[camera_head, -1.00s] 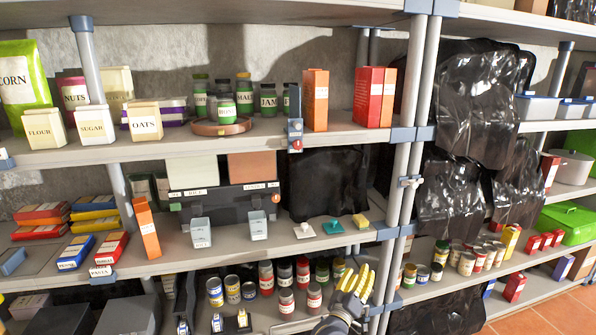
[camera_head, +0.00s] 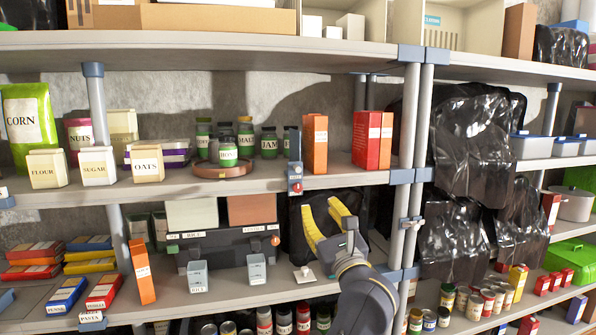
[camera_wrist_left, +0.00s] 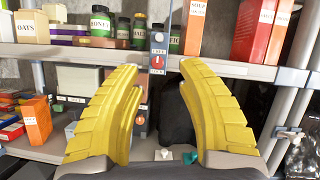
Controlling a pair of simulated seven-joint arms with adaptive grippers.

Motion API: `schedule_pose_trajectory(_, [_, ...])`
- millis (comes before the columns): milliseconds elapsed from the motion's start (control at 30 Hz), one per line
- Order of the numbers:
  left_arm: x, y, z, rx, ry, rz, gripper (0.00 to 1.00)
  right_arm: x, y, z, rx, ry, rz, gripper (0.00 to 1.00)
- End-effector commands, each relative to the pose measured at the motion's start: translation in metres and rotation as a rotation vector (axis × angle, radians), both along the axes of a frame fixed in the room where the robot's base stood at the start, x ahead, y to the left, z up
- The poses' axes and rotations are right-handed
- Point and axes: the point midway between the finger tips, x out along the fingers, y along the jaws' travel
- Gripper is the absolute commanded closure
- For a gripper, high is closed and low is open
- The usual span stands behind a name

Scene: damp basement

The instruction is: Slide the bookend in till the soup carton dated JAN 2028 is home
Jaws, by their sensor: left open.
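The bookend, a narrow grey upright with a red piece (camera_head: 294,165), stands at the front edge of the upper shelf (camera_head: 240,186). It also shows in the left wrist view (camera_wrist_left: 157,50). An orange soup carton (camera_head: 315,145) stands upright just right of it. Red cartons (camera_head: 372,140) stand further right, with a gap between. The orange carton's label reads SOUP in the left wrist view (camera_wrist_left: 196,28); I cannot read any date. My left gripper (camera_head: 320,206) is open and empty, its yellow fingers pointing up, below the upper shelf's edge. My right gripper is not in view.
Jars (camera_head: 227,150) and a brown ring (camera_head: 221,170) sit left of the bookend. A shelf post (camera_head: 412,150) stands right of the red cartons. A dark box (camera_head: 223,248) with small bins is on the shelf below. Black plastic sheeting (camera_head: 470,145) hangs at right.

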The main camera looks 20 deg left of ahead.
Motion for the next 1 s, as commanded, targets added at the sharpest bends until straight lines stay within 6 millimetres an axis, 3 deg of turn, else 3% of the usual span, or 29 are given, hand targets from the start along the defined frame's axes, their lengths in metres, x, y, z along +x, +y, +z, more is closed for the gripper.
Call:
schedule_pose_trajectory(267, [0.021,0.017,0.011,-0.007,-0.006,0.002,0.62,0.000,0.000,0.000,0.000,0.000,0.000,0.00])
schedule_pose_trajectory(1000, [0.115,0.082,0.057,-0.005,-0.004,0.002,0.62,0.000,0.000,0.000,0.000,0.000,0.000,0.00])
